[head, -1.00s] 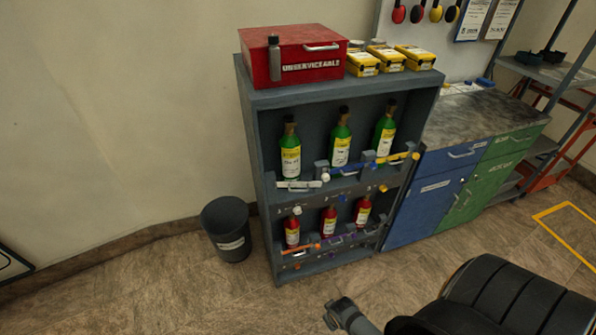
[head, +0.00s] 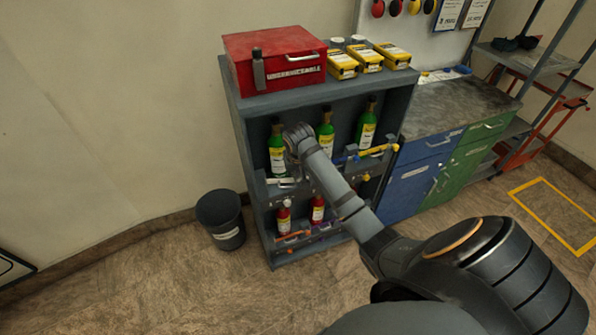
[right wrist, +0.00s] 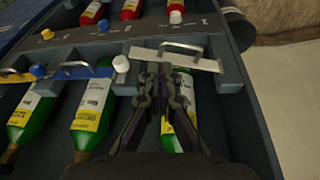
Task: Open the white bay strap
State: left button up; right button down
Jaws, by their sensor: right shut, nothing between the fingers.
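The white bay strap (right wrist: 206,64) is a flat white bar with a metal handle, lying across the front of a bay in the right wrist view. A white knob (right wrist: 120,64) sits by its left end there. A green bottle (right wrist: 180,112) with a yellow and white label stands in that bay. My right gripper (right wrist: 160,74) is shut and empty, its fingertips close to the strap; I cannot tell if they touch it. In the head view part of the strap (head: 281,184) shows at the upper shelf's left bay, and my right arm hides the rest. My left gripper is out of view.
A blue strap (right wrist: 82,72) crosses the neighbouring bay. Red bottles (head: 283,219) stand on the lower shelf of the grey cabinet (head: 241,160). A red box (head: 275,62) and yellow boxes sit on top. A bin (head: 221,218) stands at the left on clear floor.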

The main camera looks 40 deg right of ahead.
jog(key=w+d+r+m, duration=0.2)
jog(key=w+d+r, duration=0.2)
jog(key=w, duration=0.1)
notch_tip(320, 180, down, 9)
jog(key=s+p, duration=0.1)
jog(key=p, duration=0.2)
jog(key=shift+a+f+p, duration=0.15)
jog(key=shift+a+p, duration=0.2)
jog(key=shift+a, duration=0.05)
jog(key=shift+f, duration=0.1)
jog(key=shift+s, duration=0.1)
